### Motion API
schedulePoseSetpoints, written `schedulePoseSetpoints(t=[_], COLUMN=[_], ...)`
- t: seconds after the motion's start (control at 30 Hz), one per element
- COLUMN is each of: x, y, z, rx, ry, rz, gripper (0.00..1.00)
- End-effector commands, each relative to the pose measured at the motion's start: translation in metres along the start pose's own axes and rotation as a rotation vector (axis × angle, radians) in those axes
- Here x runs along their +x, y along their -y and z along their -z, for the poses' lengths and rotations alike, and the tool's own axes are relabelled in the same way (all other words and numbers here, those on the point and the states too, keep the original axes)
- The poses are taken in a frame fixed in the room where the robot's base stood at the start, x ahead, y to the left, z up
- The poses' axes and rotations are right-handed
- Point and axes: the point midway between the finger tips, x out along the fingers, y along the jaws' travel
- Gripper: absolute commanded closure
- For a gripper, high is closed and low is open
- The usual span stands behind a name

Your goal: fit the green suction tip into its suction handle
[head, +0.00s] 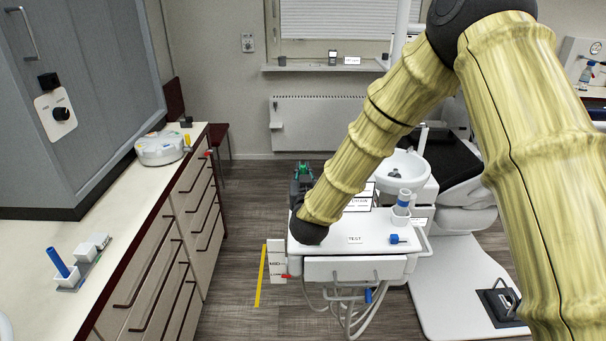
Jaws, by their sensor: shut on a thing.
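My gripper (301,182) is at the far left part of the white tray table, seen partly past my arm's last link. It is shut on a small green thing, the green suction tip (304,170), of which only a little shows between the dark fingers. A white and grey-blue upright piece (404,198) stands in a holder at the tray's right edge; it may be the suction handle, but it is too small to be sure. My gripper is well to the left of it, apart from it.
The white tray table (330,245) bears a TEST label (355,239) and a small blue piece (397,239). A white basin (403,170) stands behind it. Hoses (345,315) hang below. The left counter (100,225) holds a blue cylinder (57,262) in a stand.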

Motion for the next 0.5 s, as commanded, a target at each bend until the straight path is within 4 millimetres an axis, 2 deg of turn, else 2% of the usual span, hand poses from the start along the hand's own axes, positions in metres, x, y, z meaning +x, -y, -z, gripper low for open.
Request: schedulePoseSetpoints(t=[0.1, 0.13, 0.23, 0.5], x=[0.0001, 0.0001, 0.0001, 0.0], y=[0.0001, 0.0, 0.0, 0.0], z=[-0.003, -0.0019, -0.0018, -0.0019], rx=[0.0, 0.0, 0.0, 0.0], ry=[0.0, 0.0, 0.0, 0.0], rz=[0.0, 0.0, 0.0, 0.0], gripper=[1.0, 0.83, 0.65, 0.64])
